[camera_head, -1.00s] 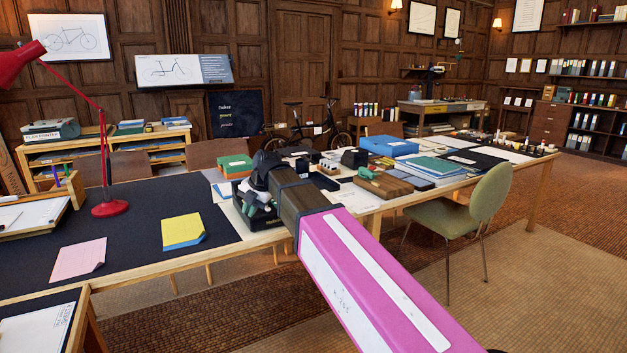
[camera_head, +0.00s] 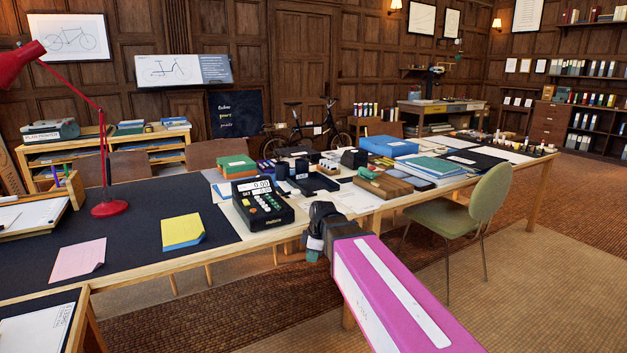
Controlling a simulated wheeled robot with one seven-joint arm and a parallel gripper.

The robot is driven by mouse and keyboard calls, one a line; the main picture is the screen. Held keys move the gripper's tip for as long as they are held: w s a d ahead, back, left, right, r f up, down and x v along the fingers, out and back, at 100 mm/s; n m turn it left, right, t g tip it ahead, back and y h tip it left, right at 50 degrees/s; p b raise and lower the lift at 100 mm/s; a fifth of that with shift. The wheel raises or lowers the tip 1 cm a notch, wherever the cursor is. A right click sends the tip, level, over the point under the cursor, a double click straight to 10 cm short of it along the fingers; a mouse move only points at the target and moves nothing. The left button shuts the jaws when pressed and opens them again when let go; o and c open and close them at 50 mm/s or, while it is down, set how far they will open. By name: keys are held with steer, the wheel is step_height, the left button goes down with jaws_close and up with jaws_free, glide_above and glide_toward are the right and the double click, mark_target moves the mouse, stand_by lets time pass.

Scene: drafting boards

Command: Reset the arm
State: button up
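My arm (camera_head: 400,285), with a magenta sleeve and a white stripe, reaches in from the lower right. My gripper (camera_head: 313,247), dark with pale grey parts, hangs at its end in front of the table's front edge, right of and below the black calculator (camera_head: 262,203). A small teal piece shows at its tip; I cannot tell whether it is part of the gripper or something held. The fingers are small and partly hidden by the wrist, so their opening is unclear.
The long table (camera_head: 130,262) carries a red lamp (camera_head: 109,208), a yellow pad (camera_head: 182,231), pink paper (camera_head: 78,258), a blue box (camera_head: 389,146) and several small items. A green chair (camera_head: 488,200) stands at the front right. The carpet at lower right is open.

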steer(key=s+d+f+m+h, duration=0.1)
steer(key=s+d+f+m, duration=0.4)
steer(key=d+f+m, duration=0.2)
steer(key=s+d+f+m+g+h, duration=0.1)
steer(key=s+d+f+m, duration=0.4)
steer(key=d+m, duration=0.4)
steer(key=d+f, duration=0.1)
steer(key=d, duration=0.2)
steer(key=shift+f+m, duration=0.3)
steer(key=shift+f, duration=0.05)
steer(key=shift+s, duration=0.1)
